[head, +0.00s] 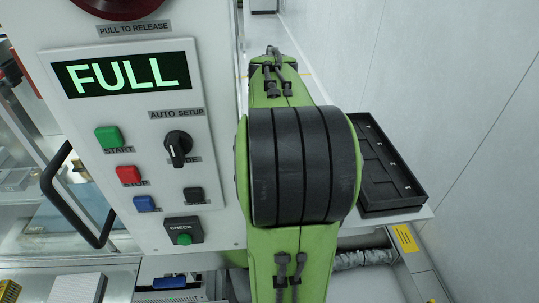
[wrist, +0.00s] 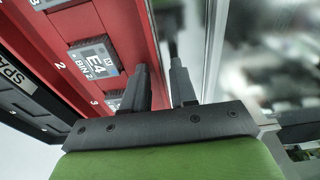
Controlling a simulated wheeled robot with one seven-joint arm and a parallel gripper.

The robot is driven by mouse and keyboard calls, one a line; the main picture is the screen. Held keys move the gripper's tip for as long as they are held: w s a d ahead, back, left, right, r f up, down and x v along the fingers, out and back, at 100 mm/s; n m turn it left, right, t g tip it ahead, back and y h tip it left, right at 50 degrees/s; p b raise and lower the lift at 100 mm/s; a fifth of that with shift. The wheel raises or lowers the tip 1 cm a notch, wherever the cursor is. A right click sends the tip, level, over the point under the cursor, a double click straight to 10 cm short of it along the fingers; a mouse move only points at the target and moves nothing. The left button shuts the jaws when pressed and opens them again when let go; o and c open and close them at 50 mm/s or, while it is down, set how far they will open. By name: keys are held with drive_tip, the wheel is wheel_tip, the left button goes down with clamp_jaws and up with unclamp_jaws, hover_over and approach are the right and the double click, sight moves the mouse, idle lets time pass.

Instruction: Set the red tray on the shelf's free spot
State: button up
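I cannot tell whether either finger touches the tray. The red tray does not show in the head view, where my green arm blocks the middle.
A black tray (head: 385,160) lies on a pale ledge (head: 405,215) right of my arm. A black tray edge lettered SPA (wrist: 14,82) borders the red tray. The control panel (head: 150,185) stands left, its display (head: 125,75) reading FULL. A white wall (head: 450,90) bounds the right.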

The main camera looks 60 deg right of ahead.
drive_tip(key=r+p, duration=0.1)
drive_tip(key=r, duration=0.3)
drive_tip(key=a+r+p, duration=0.1)
drive_tip(key=r, duration=0.3)
drive_tip(key=s+r+p, duration=0.1)
drive_tip(key=r, duration=0.3)
drive_tip(key=shift+a+r, duration=0.1)
drive_tip(key=shift+a, duration=0.05)
